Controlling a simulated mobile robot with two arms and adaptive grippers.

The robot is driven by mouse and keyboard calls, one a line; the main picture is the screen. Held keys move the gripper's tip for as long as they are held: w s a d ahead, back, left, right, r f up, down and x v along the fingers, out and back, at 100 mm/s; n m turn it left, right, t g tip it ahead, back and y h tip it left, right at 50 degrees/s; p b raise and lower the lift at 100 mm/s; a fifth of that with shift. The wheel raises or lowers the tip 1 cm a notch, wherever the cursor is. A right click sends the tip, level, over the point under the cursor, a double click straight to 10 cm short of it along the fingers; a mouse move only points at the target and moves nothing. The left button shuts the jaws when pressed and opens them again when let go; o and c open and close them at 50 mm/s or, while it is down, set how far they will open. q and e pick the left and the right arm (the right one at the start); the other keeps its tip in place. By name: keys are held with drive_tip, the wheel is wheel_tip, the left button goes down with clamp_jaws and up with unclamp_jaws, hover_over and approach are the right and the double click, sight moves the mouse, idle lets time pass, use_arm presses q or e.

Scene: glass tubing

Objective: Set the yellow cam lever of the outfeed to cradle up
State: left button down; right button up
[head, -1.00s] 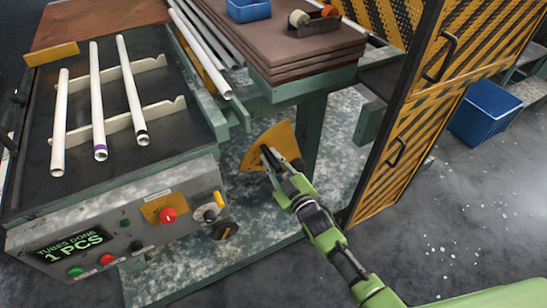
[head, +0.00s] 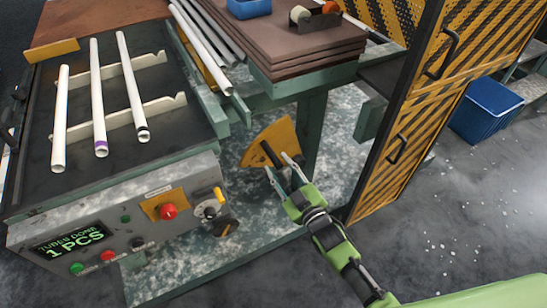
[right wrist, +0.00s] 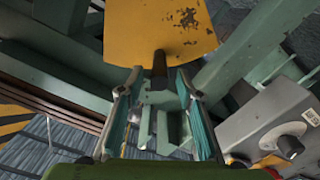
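The yellow cam lever (head: 284,135) is a fan-shaped plate with worn paint, below the outfeed beside the green table leg. A dark handle (head: 270,154) sticks out from it. My right gripper (head: 278,166) is open, with its fingertips close to the handle. In the right wrist view, the yellow plate (right wrist: 160,30) is at the top, and the dark handle (right wrist: 160,66) points down between the spread fingers (right wrist: 160,78), with gaps on both sides. My left gripper is not in view.
The control panel (head: 110,225) with its knobs stands left of my right gripper. Green frame members and the table leg (head: 311,125) are close behind the lever. A striped yellow-black door (head: 425,110) stands to the right. White tubes lie on a rack at left.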

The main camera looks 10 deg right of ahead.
drive_tip(key=v, duration=0.7)
idle(0.3)
drive_tip(key=s+d+f+m+g+h, duration=0.15)
drive_tip(key=s+f, duration=0.25)
drive_tip(key=f, duration=0.6)
drive_tip(key=s+d+f+m+g+h, duration=0.1)
drive_tip(key=s+d+f+g, duration=0.3)
drive_tip(key=f, duration=0.5)
drive_tip(key=s+d+f+m+g+h, duration=0.15)
drive_tip(key=s+f, duration=0.35)
drive_tip(key=f, duration=0.5)
drive_tip(key=s+d+f+m+g, duration=0.1)
drive_tip(key=s+f+g, duration=0.2)
drive_tip(key=s, duration=0.7)
drive_tip(key=s+d+f+m+g+h, duration=0.1)
drive_tip(key=s+d+f+g, duration=0.1)
drive_tip(key=s+f, duration=0.5)
drive_tip(key=s+d+f+m+g+h, duration=0.1)
drive_tip(key=s+f+g, duration=0.3)
drive_tip(key=s, duration=1)
wheel_tip(320, 180, down, 2)
drive_tip(key=shift+s+d+f+p, duration=0.1)
drive_tip(key=shift+s+d+p, duration=0.25)
drive_tip(key=shift+d, duration=0.05)
